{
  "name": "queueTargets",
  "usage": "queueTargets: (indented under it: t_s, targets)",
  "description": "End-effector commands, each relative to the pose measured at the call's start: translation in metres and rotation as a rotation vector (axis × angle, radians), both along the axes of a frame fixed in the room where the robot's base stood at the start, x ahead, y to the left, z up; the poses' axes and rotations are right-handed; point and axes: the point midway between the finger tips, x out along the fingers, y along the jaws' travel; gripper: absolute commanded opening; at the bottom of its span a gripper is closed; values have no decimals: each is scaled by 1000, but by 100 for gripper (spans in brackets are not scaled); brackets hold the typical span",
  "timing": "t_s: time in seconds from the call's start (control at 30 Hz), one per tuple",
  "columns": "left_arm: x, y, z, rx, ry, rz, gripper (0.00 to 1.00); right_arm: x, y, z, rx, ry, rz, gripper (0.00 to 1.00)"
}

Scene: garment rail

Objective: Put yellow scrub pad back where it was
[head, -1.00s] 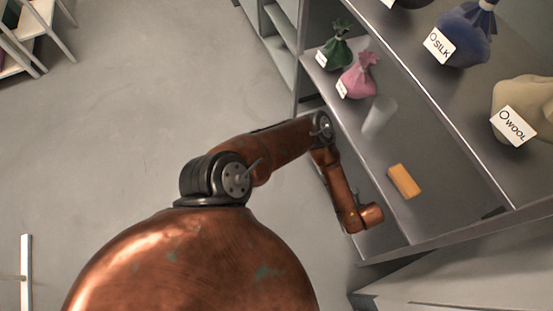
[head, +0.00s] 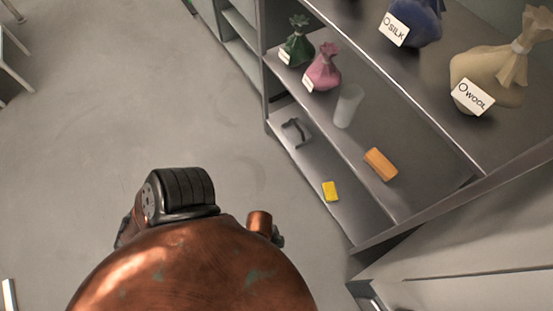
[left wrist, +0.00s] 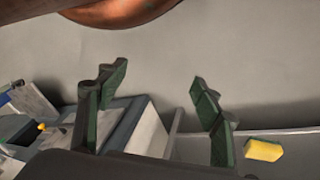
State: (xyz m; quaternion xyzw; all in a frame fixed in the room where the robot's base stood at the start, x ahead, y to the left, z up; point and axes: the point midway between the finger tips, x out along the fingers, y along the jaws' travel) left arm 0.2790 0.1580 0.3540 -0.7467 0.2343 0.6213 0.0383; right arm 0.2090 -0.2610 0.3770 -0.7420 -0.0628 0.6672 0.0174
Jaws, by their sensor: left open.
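The yellow scrub pad (head: 330,191) lies on the lower shelf (head: 350,222) of the rack in the head view, close to its front edge. It also shows at the lower right of the left wrist view (left wrist: 263,150), outside and to the right of the fingers. My left gripper (left wrist: 158,78) is open, with green-lined fingers spread and nothing between them. The gripper is apart from the pad. In the head view the left arm is mostly hidden behind my copper body. My right gripper is in neither view.
The shelf above holds an orange block (head: 380,163), a translucent cup (head: 348,105), a pink bag (head: 323,67) and a green bag (head: 297,45). A dark handle-like item (head: 295,131) lies on the lower shelf. Silk (head: 415,22) and wool (head: 490,75) bags sit higher.

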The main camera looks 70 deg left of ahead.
Motion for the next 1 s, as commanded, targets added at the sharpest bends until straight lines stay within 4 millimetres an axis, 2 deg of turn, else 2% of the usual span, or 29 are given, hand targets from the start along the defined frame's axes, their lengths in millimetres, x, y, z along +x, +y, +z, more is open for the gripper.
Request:
queueTargets:
  t_s: [0.03, 0.1, 0.2, 0.3, 0.87, 1.0]
  targets:
    - [-17, 25, 5, 28, 25, 91, 60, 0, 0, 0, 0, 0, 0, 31]
    - [-36, 54, 11, 71, 49, 186, 60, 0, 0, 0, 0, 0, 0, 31]
    - [-57, 85, 18, 120, 73, 277, 60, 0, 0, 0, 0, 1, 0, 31]
    - [-68, 100, 23, 146, 85, 322, 60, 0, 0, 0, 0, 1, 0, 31]
    - [-70, 103, 24, 153, 88, 328, 60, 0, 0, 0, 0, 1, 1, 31]
    - [-70, 103, 24, 153, 88, 328, 51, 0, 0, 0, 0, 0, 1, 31]
